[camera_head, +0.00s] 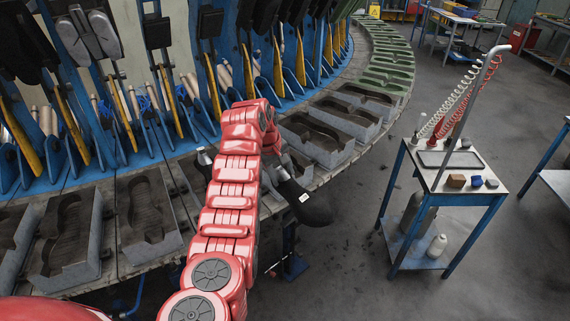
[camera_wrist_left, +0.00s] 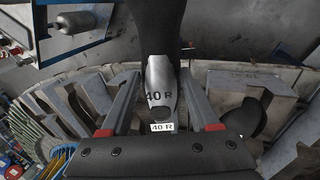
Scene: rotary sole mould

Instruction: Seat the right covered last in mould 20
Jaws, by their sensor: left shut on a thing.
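My left gripper (camera_head: 272,168) is mostly hidden behind my red forearm in the head view. In the left wrist view the left gripper (camera_wrist_left: 160,85) has its two grey fingers either side of the silver shank of the right covered last (camera_wrist_left: 160,78), marked 40 R. The last (camera_head: 308,206) is black, held tilted with one end out past the ring's outer edge, over the floor. A partly hidden mould (camera_head: 190,172) lies behind my arm. A silver-topped piece (camera_head: 204,156) shows just left of the arm. No mould number is readable. My right gripper is not in view.
Grey moulds with sole-shaped hollows (camera_head: 148,212) line the curved ring, with more (camera_head: 315,138) to the right; green moulds (camera_head: 390,70) are farther off. Blue stands (camera_head: 215,95) with yellow levers rise behind. A blue trolley (camera_head: 450,190) stands right; floor between is clear.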

